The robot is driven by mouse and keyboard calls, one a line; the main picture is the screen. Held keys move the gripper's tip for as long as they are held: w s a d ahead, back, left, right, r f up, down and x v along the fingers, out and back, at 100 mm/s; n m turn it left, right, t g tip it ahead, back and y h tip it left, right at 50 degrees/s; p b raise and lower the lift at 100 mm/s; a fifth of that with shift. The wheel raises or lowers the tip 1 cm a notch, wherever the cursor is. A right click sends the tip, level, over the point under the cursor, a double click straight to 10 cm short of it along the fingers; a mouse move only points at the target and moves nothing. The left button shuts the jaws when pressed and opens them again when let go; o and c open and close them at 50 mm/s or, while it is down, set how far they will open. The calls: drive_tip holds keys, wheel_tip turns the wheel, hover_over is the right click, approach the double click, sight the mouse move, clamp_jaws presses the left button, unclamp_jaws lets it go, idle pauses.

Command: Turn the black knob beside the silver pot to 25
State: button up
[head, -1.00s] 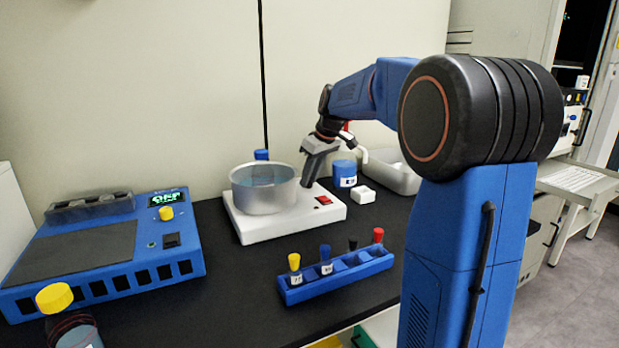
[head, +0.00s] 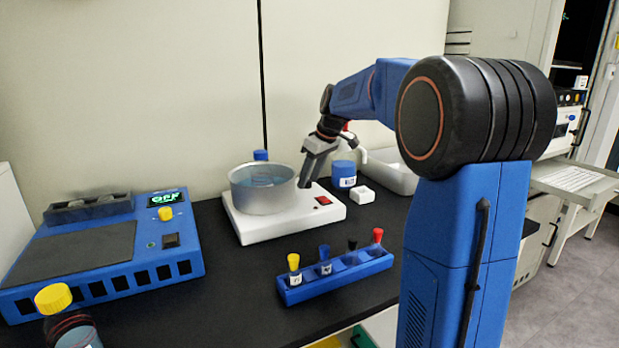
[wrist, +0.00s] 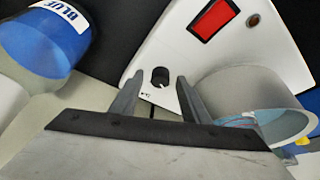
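The silver pot (head: 262,190) sits on a white hot plate base (head: 270,228) on the black bench. It also shows at the right of the wrist view (wrist: 265,105). The black knob (wrist: 160,77) is on the white base beside the pot, with a pale mark on it; the number it points to is too small to read. In the head view the knob is hidden behind my gripper (head: 304,184). In the wrist view my gripper (wrist: 158,82) is open, its two fingers apart, with the knob showing between and just beyond the tips. I cannot tell whether the fingers touch it.
A red switch (wrist: 214,19) is on the same base. A blue rack (head: 335,276) with several capped vials is in front. A blue device (head: 110,255) stands at left.

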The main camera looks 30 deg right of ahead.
drive_tip(key=shift+r, duration=0.1)
drive_tip(key=v, duration=1.7)
drive_tip(key=shift+s+d+r, duration=0.1)
